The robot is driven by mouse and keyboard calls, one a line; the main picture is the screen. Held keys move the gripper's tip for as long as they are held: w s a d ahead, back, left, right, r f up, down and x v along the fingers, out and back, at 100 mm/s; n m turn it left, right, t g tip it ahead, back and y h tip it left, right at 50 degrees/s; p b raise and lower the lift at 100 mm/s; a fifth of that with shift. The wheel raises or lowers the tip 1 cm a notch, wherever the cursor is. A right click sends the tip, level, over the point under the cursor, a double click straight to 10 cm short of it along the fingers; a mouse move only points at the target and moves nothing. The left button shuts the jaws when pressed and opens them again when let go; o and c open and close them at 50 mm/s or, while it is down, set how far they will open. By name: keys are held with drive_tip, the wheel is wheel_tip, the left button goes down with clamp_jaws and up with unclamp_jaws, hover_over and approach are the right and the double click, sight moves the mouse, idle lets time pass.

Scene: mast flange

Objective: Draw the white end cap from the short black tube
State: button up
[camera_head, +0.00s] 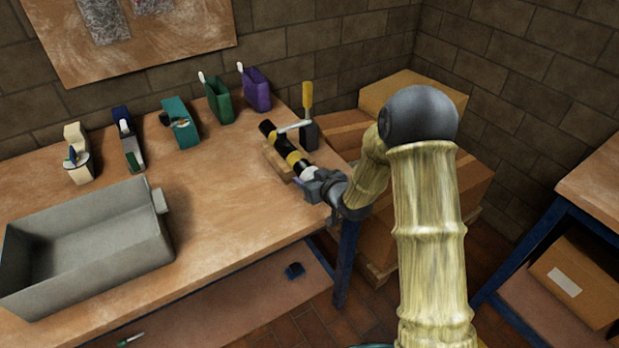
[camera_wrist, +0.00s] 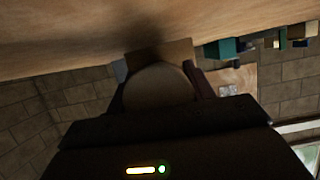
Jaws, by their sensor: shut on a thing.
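The short black tube (camera_head: 285,144) lies on a wooden block (camera_head: 276,159) near the right end of the workbench, with yellow bands around it. A toggle clamp with a yellow handle (camera_head: 307,97) reaches its arm across the tube. The white end cap (camera_head: 308,173) is at the tube's near end. My gripper (camera_head: 316,181) is shut on the end cap, its jaws on either side. In the wrist view the cap shows as a dim round face (camera_wrist: 158,88) between the jaws. I cannot tell whether there is a gap between cap and tube.
A grey metal bin (camera_head: 95,248) stands at the bench's front left. Several tools and holders, including a green holder (camera_head: 218,101) and a purple one (camera_head: 256,90), line the back. Cardboard boxes (camera_head: 410,92) stand right of the bench. The bench middle (camera_head: 215,180) is clear.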

drive_tip(key=shift+s+d+b, duration=0.25)
drive_tip(key=shift+s+d, duration=0.5)
drive_tip(key=shift+s, duration=0.35)
drive_tip(key=shift+s+d+b, duration=0.2)
drive_tip(key=shift+s+d, duration=0.55)
drive_tip(key=shift+s, duration=0.3)
